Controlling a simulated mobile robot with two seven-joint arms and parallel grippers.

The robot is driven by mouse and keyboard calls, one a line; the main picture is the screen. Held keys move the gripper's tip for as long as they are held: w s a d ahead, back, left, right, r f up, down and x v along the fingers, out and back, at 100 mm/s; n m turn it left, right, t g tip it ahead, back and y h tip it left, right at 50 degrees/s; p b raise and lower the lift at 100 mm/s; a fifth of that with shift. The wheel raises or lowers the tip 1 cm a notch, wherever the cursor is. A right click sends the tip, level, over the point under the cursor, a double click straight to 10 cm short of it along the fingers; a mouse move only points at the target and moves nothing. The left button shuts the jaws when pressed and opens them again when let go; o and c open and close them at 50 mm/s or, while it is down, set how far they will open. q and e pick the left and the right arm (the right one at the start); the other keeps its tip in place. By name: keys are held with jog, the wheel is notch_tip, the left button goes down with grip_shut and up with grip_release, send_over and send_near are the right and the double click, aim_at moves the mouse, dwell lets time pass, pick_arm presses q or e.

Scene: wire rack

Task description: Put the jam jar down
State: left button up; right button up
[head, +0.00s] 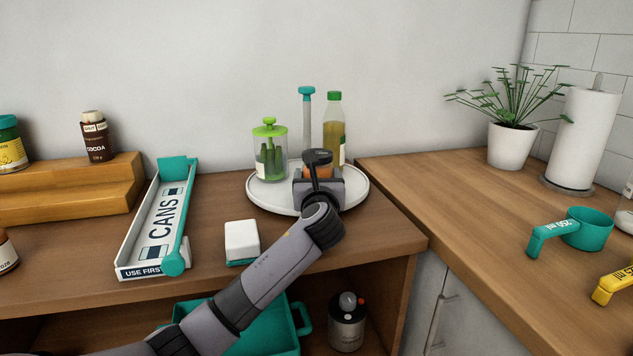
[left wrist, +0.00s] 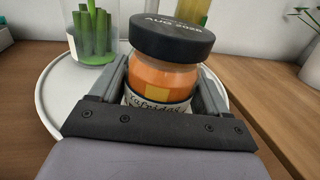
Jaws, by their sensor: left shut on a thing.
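The jam jar (left wrist: 165,75), orange with a black lid and a pale label, is between the fingers of my left gripper (left wrist: 162,78), which is shut on it. The jar leans slightly in the left wrist view. In the head view its dark lid (head: 317,157) shows above my left gripper (head: 318,176), over the front right part of a round white tray (head: 268,198). The jar's base is hidden by the gripper, so I cannot tell whether it touches the tray. My right gripper is not in view.
On the tray, a green-lidded pickle jar (head: 270,152) stands left of the gripper; a teal-topped grey post (head: 306,118) and an oil bottle (head: 334,130) stand behind. A white-and-teal box (head: 242,240) and CANS rack (head: 160,220) are to the left. The tray's front left is bare.

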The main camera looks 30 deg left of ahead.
pick_arm(q)
jog(key=o, duration=1.4)
jog(key=shift+f, duration=0.1)
jog(key=shift+o, duration=0.2)
jog(key=shift+s, duration=0.1)
jog(key=p+v, duration=0.1)
jog(key=v, duration=1.1)
